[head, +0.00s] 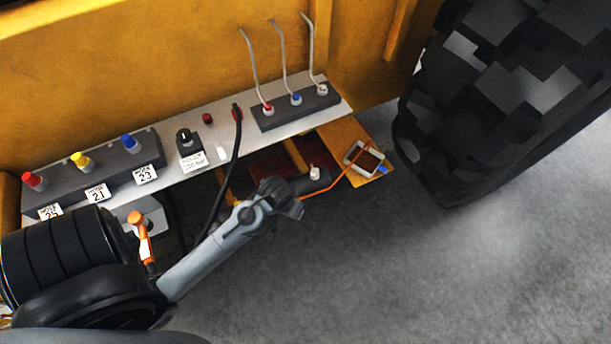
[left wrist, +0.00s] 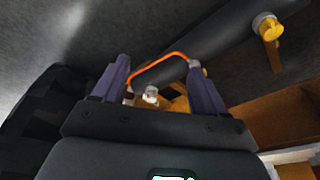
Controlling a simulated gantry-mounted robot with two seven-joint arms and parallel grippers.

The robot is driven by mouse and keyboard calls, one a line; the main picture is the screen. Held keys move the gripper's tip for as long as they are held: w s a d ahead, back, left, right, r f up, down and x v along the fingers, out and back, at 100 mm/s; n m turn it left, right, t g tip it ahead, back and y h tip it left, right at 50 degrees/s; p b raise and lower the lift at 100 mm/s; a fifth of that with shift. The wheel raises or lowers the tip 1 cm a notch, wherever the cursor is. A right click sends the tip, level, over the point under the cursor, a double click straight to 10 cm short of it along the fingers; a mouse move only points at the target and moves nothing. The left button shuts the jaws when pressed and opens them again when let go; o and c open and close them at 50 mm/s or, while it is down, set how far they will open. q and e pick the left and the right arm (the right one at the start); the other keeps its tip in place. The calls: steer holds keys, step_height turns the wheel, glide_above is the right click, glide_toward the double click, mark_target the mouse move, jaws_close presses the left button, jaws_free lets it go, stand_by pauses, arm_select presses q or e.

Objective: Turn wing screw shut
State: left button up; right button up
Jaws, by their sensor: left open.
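My left gripper (head: 287,196) reaches in from the lower left, in front of the shelf below the panel. In the left wrist view its two purple-grey fingers (left wrist: 158,64) stand apart with nothing clamped between them. A small pale fitting (left wrist: 150,95) shows between the fingers, farther off; a pale fitting also stands on the dark cylinder (head: 315,173) in the head view. A yellow, wing-shaped handle (left wrist: 270,29) on a grey stub sits on a dark tube at upper right in the left wrist view. I cannot tell for certain which fitting is the wing screw.
An orange cable (head: 325,189) runs to a white-framed box (head: 364,158) on the yellow shelf. A black cable (head: 228,175) hangs from the panel (head: 220,125). An orange-headed tool (head: 145,235) stands at left. A large black tyre (head: 500,100) is at right. Open floor lies in front.

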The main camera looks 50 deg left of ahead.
arm_select(q)
steer(key=w+a+r+n+g+h+p, duration=0.2)
steer(key=w+a+n+p, duration=0.2)
steer(key=a+n+p, duration=0.65)
steer(key=shift+n, duration=0.55)
steer(key=f+b, duration=0.1)
steer(key=f, duration=0.2)
steer(key=a+f+b, duration=0.1)
steer(key=f, duration=0.3)
steer(key=a+f+b, duration=0.1)
steer(key=f, duration=0.2)
steer(key=shift+w+a+f, duration=0.2)
steer(key=shift+f, duration=0.05)
steer(key=c, duration=1.1)
steer(key=shift+o, duration=0.2)
